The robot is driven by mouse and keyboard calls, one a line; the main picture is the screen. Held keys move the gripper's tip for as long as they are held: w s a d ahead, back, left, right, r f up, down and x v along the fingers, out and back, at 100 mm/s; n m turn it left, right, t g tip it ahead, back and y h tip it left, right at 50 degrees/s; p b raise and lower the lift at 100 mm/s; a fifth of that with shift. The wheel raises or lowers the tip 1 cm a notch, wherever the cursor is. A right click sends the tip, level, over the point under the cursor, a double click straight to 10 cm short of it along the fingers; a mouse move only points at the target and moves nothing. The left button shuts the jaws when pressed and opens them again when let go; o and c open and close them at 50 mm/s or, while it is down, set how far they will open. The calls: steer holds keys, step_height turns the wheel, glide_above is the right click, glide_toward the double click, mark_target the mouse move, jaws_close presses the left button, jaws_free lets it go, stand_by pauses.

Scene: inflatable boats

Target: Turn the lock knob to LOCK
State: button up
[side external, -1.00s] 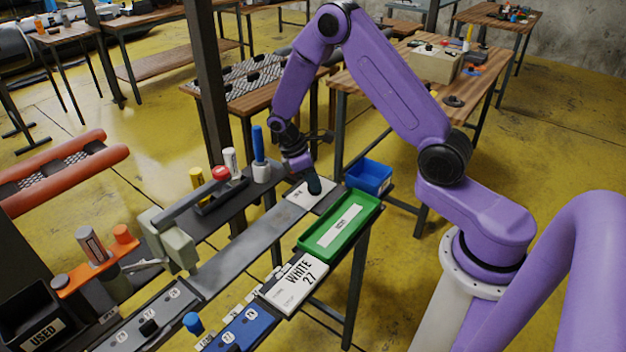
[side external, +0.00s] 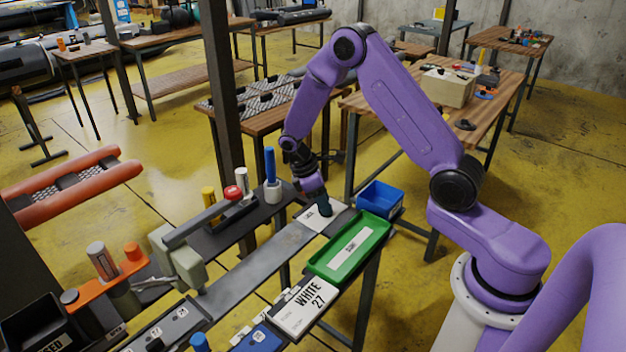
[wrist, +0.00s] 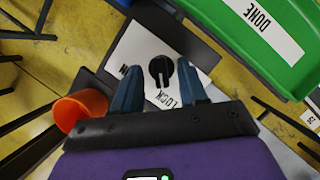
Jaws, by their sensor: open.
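The black lock knob (wrist: 161,71) sits on a white plate (wrist: 141,48) in the wrist view. Its raised ridge runs roughly up and down in that picture. The word LOCK shows beside the knob, towards my gripper; another label at the left is partly hidden by a finger.
A green tray labelled DONE (side external: 372,232) is close beside the plate, with a blue bin (side external: 380,199) behind it. A blue marker in a holder (side external: 272,188) stands to the left. An orange cup-like thing (wrist: 82,108) is near my left finger.

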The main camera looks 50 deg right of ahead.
steer(key=v, duration=1.6)
steer(key=shift+r, duration=0.4)
steer(key=shift+a, duration=0.15)
steer(key=s+a+r+n+t+y, duration=0.1)
steer(key=s+a, duration=0.3)
steer(key=s, duration=0.3)
steer(key=s+a+r+n+t, duration=0.1)
steer(key=s+a+r+t, duration=0.1)
steer(key=s+a, duration=0.4)
steer(key=s+d+f+y, duration=0.1)
steer(key=s, duration=0.8)
steer(key=s+d+n+y, duration=0.1)
steer(key=s, duration=0.9)
steer(key=shift+d+f+y, duration=0.35)
steer(key=shift+f+y, duration=0.05)
